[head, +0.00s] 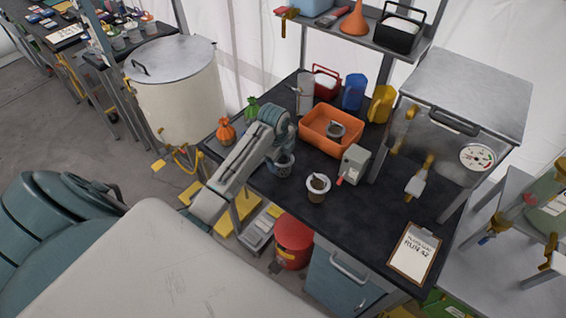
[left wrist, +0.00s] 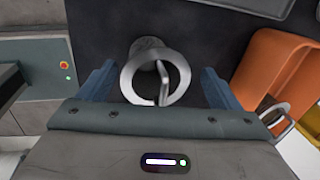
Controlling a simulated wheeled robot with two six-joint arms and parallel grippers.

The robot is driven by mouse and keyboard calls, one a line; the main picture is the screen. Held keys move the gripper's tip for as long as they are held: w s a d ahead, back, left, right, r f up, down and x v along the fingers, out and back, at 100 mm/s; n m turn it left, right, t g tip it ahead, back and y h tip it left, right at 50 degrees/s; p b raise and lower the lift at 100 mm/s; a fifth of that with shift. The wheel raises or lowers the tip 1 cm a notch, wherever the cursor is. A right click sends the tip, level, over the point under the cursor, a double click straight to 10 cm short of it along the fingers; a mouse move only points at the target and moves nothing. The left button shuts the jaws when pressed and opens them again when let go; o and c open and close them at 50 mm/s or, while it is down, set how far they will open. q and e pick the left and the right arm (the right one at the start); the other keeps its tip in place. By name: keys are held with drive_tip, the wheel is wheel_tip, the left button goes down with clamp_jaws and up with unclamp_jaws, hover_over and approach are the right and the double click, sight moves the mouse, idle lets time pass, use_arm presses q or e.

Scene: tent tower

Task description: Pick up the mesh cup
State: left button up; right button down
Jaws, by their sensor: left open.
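A grey cup (head: 285,167) stands on the dark bench top, just below my left gripper (head: 281,151) and partly hidden by it. In the left wrist view, a grey cup (left wrist: 183,77) with a wide pale rim and a slanted bar across its mouth shows between the two blue fingers of my left gripper (left wrist: 158,72). The fingers are open, one on each side of it, with gaps visible. I cannot make out mesh in its wall. My right gripper is not in view.
A white-rimmed cup with brown contents (head: 318,188) stands close to the right. An orange bin (head: 318,143) holding another round-rimmed cup (head: 336,129) stands behind.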

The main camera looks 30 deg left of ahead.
use_arm(q)
drive_tip(key=c, duration=1)
drive_tip(key=shift+r, duration=0.1)
